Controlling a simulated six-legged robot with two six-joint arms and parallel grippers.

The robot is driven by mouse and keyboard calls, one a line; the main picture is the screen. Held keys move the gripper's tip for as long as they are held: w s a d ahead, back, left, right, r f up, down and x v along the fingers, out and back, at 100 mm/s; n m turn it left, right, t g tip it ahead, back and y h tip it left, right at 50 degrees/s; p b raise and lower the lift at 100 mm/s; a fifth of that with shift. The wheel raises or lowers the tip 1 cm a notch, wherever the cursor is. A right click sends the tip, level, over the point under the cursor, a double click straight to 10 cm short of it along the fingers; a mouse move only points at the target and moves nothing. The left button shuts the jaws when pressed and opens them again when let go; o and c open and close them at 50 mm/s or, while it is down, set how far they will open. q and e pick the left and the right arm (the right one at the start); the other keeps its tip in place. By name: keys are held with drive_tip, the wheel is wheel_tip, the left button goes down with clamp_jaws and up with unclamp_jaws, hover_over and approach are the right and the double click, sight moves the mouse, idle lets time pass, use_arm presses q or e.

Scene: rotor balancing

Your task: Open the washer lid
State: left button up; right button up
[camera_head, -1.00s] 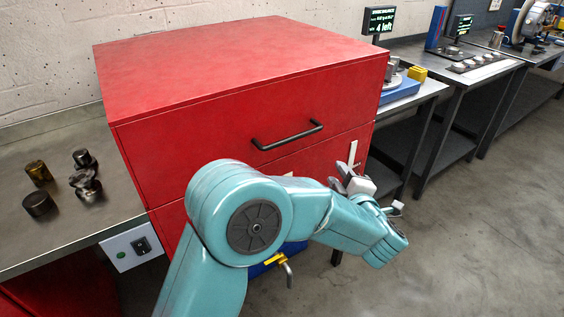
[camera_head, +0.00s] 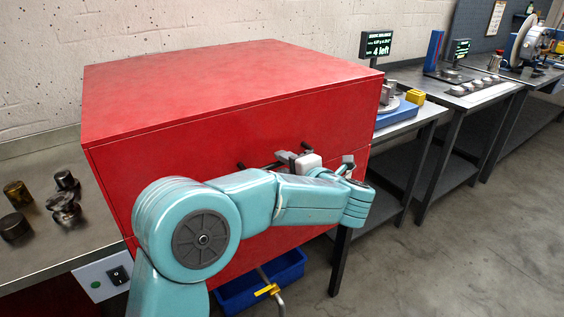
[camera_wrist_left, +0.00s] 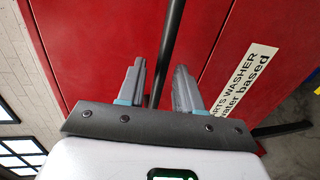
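The washer is a big red box, and its lid (camera_head: 230,85) is down, with a seam below its front face. The lid's black bar handle (camera_head: 306,146) is partly hidden behind my left arm. My left gripper (camera_head: 286,160) is at the handle. In the left wrist view the gripper (camera_wrist_left: 158,88) is open, with the black handle bar (camera_wrist_left: 172,45) running between its two fingers and a gap visible on either side. The red front (camera_wrist_left: 100,45) fills much of that view. My right gripper is not in view.
Several dark and brass metal parts (camera_head: 63,207) stand on the steel bench at left. A blue bin (camera_head: 262,282) sits low under the washer. Benches with a blue fixture (camera_head: 392,110) and a "4 left" screen (camera_head: 378,45) stand at right. The floor at right is clear.

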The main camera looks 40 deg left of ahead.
use_arm(q)
drive_tip(key=shift+x, duration=0.9)
drive_tip(key=shift+w+a, duration=0.1)
drive_tip(key=shift+a, duration=0.1)
drive_tip(key=shift+w+d, duration=0.1)
drive_tip(key=shift+c, duration=0.3)
